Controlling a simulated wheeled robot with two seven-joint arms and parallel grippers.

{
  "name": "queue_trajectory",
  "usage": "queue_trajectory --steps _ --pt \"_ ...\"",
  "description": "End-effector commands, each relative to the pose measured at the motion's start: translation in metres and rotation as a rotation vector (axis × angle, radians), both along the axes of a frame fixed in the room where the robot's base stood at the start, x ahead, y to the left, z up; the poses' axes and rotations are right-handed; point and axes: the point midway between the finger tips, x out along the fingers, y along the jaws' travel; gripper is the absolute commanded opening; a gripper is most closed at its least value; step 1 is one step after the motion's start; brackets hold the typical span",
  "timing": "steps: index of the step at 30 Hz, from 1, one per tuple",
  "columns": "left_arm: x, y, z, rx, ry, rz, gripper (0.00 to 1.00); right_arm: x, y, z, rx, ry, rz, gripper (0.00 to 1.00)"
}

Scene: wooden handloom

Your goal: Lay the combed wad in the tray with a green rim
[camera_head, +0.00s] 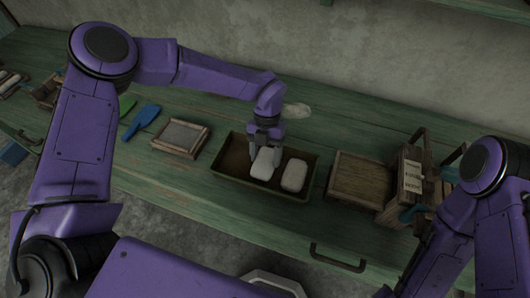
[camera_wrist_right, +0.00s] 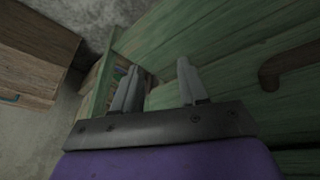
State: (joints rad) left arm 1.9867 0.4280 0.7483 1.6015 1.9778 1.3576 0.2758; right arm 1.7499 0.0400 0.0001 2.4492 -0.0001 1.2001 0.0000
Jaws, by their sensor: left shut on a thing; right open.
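The tray (camera_head: 240,186) is long and dark, with a dull greenish rim, at the middle of the green bench. My left gripper (camera_head: 264,156) points down into it, shut on a white oblong wad (camera_head: 262,166). That wad is within the tray's outline; I cannot tell whether it touches the floor of the tray. A second white wad (camera_head: 294,175) lies in the tray to its right, a small gap apart. My right gripper (camera_wrist_right: 158,82) is open and empty in the right wrist view, over the bench front; it is not seen in the head view.
A pale, flat tuft (camera_head: 297,110) lies behind the tray. A framed tray (camera_head: 180,137) with grey contents is to the left, beside a blue paddle (camera_head: 141,121). An empty wooden tray (camera_head: 358,180) and a labelled wooden box (camera_head: 410,178) stand to the right.

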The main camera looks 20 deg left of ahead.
Motion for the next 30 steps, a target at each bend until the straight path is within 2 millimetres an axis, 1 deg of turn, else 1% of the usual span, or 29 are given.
queue_trajectory --steps 11,12,13,14,20,21,27,30 --pt "0.0004 -0.0014 0.0008 0.0 0.001 -0.001 0.39 -0.0003 0.0 0.0025 0.001 0.001 0.0 0.43" --pt "0.0004 -0.0014 0.0008 0.0 0.001 -0.001 0.76 -0.0002 0.0 0.0024 0.001 0.001 0.0 0.43" --pt "0.0004 -0.0014 0.0008 0.0 0.001 -0.001 0.86 -0.0002 0.0 0.0024 0.0 0.0 0.0 0.43" --pt "0.0005 -0.0014 0.0009 0.0 0.0 -0.001 0.93 -0.0002 0.0 0.0024 0.0 0.0 0.0 0.43" --pt "0.0005 -0.0014 0.001 0.0 0.0 -0.001 0.93 -0.0003 0.0 0.0024 0.001 0.001 0.0 0.43" --pt "0.0005 -0.0014 0.0009 0.0 0.0 -0.001 1.0 -0.0003 0.0 0.0024 0.001 0.001 0.0 0.43" --pt "0.0006 -0.0015 0.0012 0.0 0.0 -0.001 1.0 -0.0003 0.0 0.0026 0.001 0.001 0.0 0.43" --pt "0.0006 -0.0015 0.006 0.0 0.0 -0.001 1.0 -0.0003 0.0 0.0067 0.001 0.001 0.0 0.43"
